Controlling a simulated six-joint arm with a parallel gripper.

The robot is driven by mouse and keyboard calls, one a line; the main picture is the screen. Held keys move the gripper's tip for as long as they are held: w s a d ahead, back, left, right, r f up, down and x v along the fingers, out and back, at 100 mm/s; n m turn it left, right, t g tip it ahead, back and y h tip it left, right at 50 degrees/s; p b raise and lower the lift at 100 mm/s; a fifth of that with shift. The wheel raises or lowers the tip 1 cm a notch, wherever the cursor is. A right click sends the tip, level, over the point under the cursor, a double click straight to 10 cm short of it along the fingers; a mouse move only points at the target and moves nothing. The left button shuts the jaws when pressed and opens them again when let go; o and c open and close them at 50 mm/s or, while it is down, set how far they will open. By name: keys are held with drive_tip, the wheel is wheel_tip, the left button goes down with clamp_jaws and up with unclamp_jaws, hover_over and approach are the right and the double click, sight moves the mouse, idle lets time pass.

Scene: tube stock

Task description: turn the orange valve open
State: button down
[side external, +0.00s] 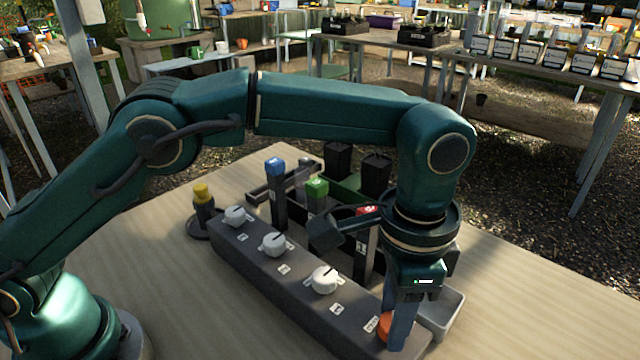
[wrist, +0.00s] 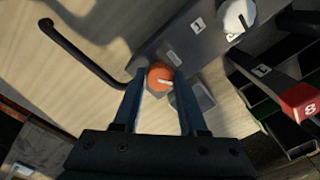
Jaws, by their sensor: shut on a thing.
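The orange valve (side external: 385,326) is a round knob at the near right end of a dark grey panel (side external: 250,264). In the wrist view the orange valve (wrist: 160,77) sits between my two fingertips, with a pale pointer mark on its top. My gripper (side external: 398,322) points down over it and is shut on the knob, one finger on each side. In the wrist view my gripper (wrist: 159,78) has its fingers at the knob's sides. In the side view a finger hides part of the knob.
Several white knobs, such as this white knob (side external: 325,280), line the same panel. A tube with a red cap (side external: 366,210), one with a green cap (side external: 317,187) and one with a blue cap (side external: 275,166) stand behind. A grey tray (side external: 447,312) lies beside the panel's right end.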

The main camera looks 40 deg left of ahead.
drive_tip(key=n, duration=1.1)
drive_tip(key=shift+d, duration=0.1)
drive_tip(key=shift+n, duration=0.4)
drive_tip(key=shift+c, duration=2.2)
unclamp_jaws()
drive_tip(key=shift+r, duration=0.15)
drive_tip(key=shift+r, duration=2.45)
